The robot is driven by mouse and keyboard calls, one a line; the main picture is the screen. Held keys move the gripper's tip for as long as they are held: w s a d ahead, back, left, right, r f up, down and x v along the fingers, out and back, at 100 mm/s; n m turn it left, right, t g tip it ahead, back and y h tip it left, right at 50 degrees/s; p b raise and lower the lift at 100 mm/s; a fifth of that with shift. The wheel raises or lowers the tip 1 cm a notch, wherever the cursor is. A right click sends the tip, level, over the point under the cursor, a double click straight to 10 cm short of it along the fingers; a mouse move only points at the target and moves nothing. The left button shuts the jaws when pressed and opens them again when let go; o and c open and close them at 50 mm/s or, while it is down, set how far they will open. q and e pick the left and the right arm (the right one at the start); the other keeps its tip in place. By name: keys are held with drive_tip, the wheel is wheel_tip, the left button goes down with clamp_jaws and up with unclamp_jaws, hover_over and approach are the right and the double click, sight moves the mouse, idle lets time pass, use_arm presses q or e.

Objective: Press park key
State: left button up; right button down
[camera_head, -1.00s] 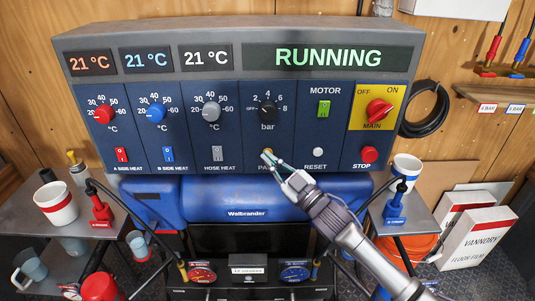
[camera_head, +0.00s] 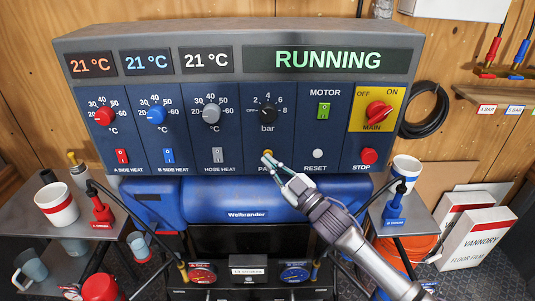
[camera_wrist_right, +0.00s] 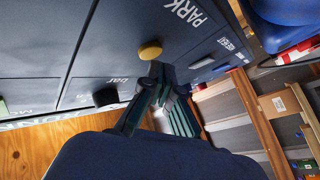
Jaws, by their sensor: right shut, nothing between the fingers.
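The park key is a round yellow button (camera_head: 268,153) on the dark blue control panel, above the partly covered "PARK" label. In the right wrist view the yellow button (camera_wrist_right: 150,51) stands out from the panel, with the "PARK" lettering beside it. My right gripper (camera_head: 267,160) is shut and empty, its fingertips at the lower edge of the button. In the wrist view the fingertips (camera_wrist_right: 153,72) are very close to the button; I cannot tell whether they touch it. My left gripper is not in view.
The panel display (camera_head: 328,59) reads "RUNNING". The white reset button (camera_head: 318,153) and red stop button (camera_head: 368,155) lie to the right. The black bar knob (camera_head: 267,112) is above. A blue tank (camera_head: 235,200) lies below. Side shelves hold cups and red and blue fittings.

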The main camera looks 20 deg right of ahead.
drive_tip(key=shift+s+a, duration=0.1)
drive_tip(key=shift+s, duration=0.1)
drive_tip(key=s, duration=0.2)
drive_tip(key=s+a+p, duration=0.1)
drive_tip(key=s+p, duration=0.1)
drive_tip(key=s, duration=0.1)
drive_tip(key=shift+s+a, duration=0.25)
drive_tip(key=shift+s, duration=0.05)
idle(0.6)
